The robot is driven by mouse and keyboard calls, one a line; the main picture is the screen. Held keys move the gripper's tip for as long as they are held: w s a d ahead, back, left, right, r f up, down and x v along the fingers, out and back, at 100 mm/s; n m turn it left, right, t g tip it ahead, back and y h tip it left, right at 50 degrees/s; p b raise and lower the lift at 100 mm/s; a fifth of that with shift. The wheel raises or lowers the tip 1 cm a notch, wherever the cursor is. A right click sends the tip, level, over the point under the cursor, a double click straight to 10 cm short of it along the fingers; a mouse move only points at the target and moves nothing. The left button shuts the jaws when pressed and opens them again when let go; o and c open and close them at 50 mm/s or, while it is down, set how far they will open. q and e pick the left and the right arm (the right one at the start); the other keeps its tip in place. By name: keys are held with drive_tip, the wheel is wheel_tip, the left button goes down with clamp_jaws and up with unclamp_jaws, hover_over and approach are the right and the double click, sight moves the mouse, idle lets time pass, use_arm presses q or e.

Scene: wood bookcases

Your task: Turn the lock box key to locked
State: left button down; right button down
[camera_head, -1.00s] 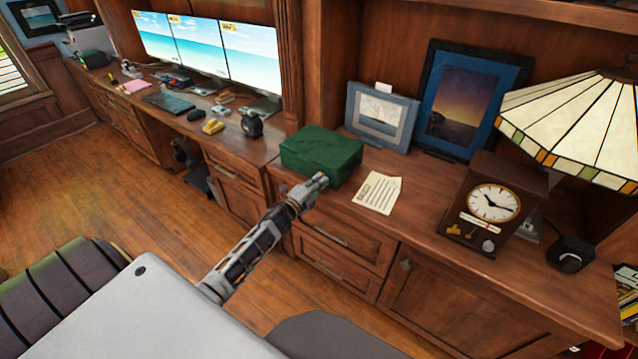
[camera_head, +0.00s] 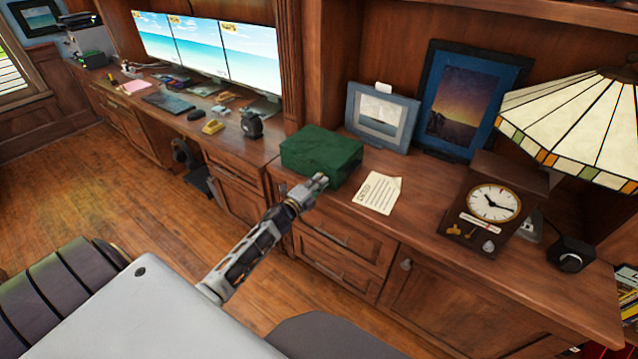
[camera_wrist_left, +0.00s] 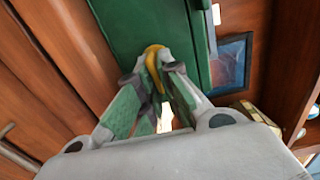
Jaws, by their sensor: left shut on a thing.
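The green lock box (camera_head: 322,152) sits closed on the wooden counter, and its green front fills the top of the left wrist view (camera_wrist_left: 150,25). A yellow key (camera_wrist_left: 153,56) shows at the box front in the left wrist view. My left gripper (camera_head: 322,180) is at the front of the box, and in the left wrist view its fingertips (camera_wrist_left: 155,72) are shut around the key. The fingers hide part of the key, and I cannot tell its exact turn angle. My right gripper is not in view.
A paper note (camera_head: 378,192) lies right of the box, with two framed pictures behind it. A clock (camera_head: 492,205) and a stained-glass lamp (camera_head: 580,125) stand further right. A black tape dispenser (camera_head: 251,125) and monitors are to the left.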

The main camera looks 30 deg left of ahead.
use_arm(q)
drive_tip(key=shift+d+f, duration=0.1)
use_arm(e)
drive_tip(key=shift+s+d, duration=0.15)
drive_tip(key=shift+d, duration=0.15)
use_arm(q)
drive_tip(key=c, duration=1.6)
unclamp_jaws()
drive_tip(key=shift+c, duration=0.2)
drive_tip(key=shift+s, duration=0.15)
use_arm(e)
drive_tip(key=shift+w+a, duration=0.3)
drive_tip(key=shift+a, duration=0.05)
use_arm(q)
drive_tip(key=s+a, duration=0.1)
drive_tip(key=s, duration=1)
drive_tip(key=shift+s, duration=0.35)
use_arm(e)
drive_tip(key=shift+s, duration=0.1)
use_arm(q)
drive_tip(key=shift+n, duration=0.3)
